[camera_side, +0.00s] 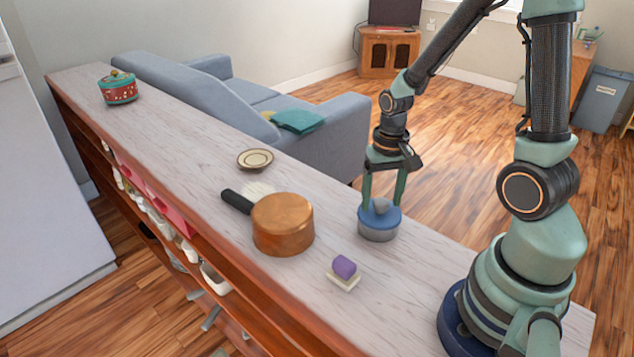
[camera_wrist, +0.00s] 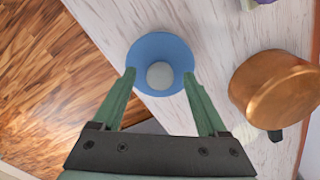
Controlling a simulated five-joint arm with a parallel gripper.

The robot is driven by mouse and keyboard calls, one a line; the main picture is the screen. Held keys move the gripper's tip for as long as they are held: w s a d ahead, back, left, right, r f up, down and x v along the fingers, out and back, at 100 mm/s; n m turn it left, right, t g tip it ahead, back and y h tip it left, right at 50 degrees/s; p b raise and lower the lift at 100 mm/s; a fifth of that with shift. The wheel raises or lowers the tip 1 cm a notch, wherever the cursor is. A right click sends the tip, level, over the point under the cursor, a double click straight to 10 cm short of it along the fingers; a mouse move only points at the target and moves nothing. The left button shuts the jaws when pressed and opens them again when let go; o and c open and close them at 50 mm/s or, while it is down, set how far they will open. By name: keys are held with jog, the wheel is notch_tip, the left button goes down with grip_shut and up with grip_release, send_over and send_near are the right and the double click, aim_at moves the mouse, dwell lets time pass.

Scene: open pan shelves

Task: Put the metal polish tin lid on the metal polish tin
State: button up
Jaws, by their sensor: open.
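The metal polish tin (camera_side: 378,234) is a short grey cylinder standing on the shelf top. Its blue lid (camera_side: 368,219), with a round grey knob (camera_side: 381,206), sits over the tin; I cannot tell how firmly it is seated. In the wrist view the blue lid (camera_wrist: 143,50) with its knob (camera_wrist: 160,75) hides the tin below. My gripper (camera_side: 382,204) points down over the lid, its green fingers apart on either side of the knob. In the wrist view my gripper (camera_wrist: 161,74) is open, with a gap between each finger and the knob.
A copper pan (camera_side: 283,225) with a black handle stands left of the tin. A purple block on a pale base (camera_side: 343,274) lies in front. A small dish (camera_side: 255,159) and a red pot (camera_side: 118,88) stand farther back. The shelf's right edge is close to the tin.

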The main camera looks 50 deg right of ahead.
jog(key=shift+r, duration=3.9)
jog(key=shift+r, duration=0.1)
notch_tip(320, 180, up, 12)
jog(key=a+f+n+t, duration=0.1)
jog(key=a+n+t, duration=0.4)
jog(key=a+n, duration=0.2)
jog(key=shift+s+a+t, duration=0.25)
jog(key=shift+a+t, duration=0.05)
jog(key=shift+a, duration=0.65)
